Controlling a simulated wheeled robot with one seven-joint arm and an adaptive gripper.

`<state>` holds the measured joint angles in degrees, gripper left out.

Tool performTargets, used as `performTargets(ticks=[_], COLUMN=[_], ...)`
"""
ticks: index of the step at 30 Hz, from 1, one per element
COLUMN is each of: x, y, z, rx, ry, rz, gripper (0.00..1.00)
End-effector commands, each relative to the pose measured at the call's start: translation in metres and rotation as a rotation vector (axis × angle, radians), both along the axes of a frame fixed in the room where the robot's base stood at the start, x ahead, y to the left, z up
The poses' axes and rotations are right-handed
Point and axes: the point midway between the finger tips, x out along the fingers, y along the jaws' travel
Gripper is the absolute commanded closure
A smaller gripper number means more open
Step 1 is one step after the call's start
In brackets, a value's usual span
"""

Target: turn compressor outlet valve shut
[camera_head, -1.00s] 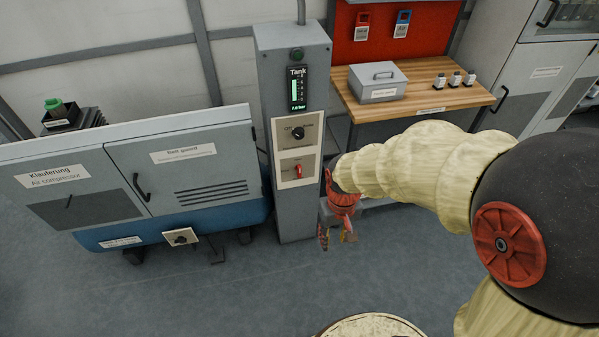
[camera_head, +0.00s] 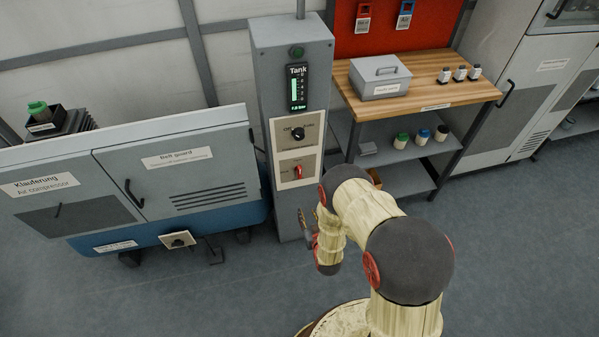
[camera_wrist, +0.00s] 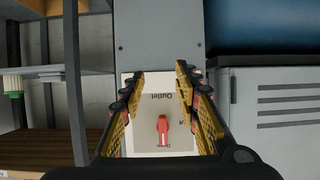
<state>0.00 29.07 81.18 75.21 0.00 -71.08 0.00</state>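The compressor outlet valve is a small red handle (camera_head: 298,171) on the lower cream plate of the grey column. In the wrist view, the red handle (camera_wrist: 163,130) stands nearly vertical on the plate marked "Outlet", which appears upside down. Its narrow end points at a small label that seems to read "Open"; another label at the right is partly hidden by a finger. My gripper (camera_wrist: 160,75) is open and empty, its fingers framing the plate without touching the handle. In the head view, my gripper (camera_head: 307,224) is in front of the column, below the handle, partly hidden by my arm.
A black knob (camera_head: 297,134) and the tank gauge (camera_head: 297,87) sit above the valve on the column. The compressor cabinet (camera_head: 170,170) stands close at the left. A wooden workbench (camera_head: 440,92) with a lower shelf stands at the right. The floor in front is free.

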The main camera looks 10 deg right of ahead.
Motion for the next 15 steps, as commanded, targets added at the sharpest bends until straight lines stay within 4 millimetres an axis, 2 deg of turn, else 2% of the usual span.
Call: performTargets(ticks=[1, 3, 6, 10, 15], x=[0.016, 0.032, 0.038, 0.040, 0.053], y=[0.000, 0.000, 0.000, 0.000, 0.000], z=[0.025, 0.057, 0.088, 0.108, 0.112], rx=[0.000, 0.000, 0.000, 0.000, 0.000], ry=[-0.101, -0.224, -0.340, -0.415, -0.431], rz=[0.000, 0.000, 0.000, 0.000, 0.000], gripper=[0.68, 0.68, 0.68, 0.68, 0.68])
